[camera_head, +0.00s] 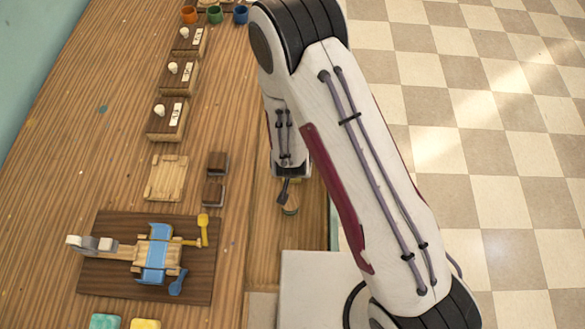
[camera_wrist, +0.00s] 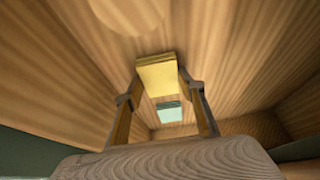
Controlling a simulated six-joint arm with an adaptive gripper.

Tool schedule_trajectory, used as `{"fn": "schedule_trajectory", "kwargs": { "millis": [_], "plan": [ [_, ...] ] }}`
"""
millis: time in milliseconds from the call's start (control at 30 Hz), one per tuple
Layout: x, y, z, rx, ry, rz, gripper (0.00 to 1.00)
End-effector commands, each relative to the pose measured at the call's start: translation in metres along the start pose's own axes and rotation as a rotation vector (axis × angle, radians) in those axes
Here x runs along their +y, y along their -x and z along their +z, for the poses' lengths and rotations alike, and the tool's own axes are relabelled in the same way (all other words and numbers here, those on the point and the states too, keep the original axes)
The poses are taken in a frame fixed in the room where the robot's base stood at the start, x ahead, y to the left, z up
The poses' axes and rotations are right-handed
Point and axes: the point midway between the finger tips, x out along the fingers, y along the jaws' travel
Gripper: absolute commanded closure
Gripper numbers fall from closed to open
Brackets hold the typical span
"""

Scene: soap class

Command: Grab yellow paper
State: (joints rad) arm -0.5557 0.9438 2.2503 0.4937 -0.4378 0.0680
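A yellow paper block (camera_wrist: 158,78) shows in the wrist view between the tips of my gripper (camera_wrist: 161,82). The two fingers stand apart, one at each side edge of the block. Whether they press on it or only flank it is not clear. A smaller-looking teal block (camera_wrist: 170,112) lies just below it in the picture. In the head view my gripper (camera_head: 286,192) is low at the right side of the wooden table, partly covered by my arm. The yellow paper is not clearly visible there.
A teal piece (camera_head: 105,321) and a yellow piece (camera_head: 145,323) sit at the bottom edge.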

Motion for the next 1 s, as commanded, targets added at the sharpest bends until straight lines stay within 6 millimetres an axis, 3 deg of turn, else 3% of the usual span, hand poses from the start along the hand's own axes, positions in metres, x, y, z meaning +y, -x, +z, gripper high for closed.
{"fn": "schedule_trajectory", "kwargs": {
  "millis": [567,1000],
  "plan": [
    [0.000,0.005,-0.003,0.001,0.001,-0.001,0.69],
    [0.000,0.039,-0.017,0.004,-0.002,0.000,0.69]
  ]
}}
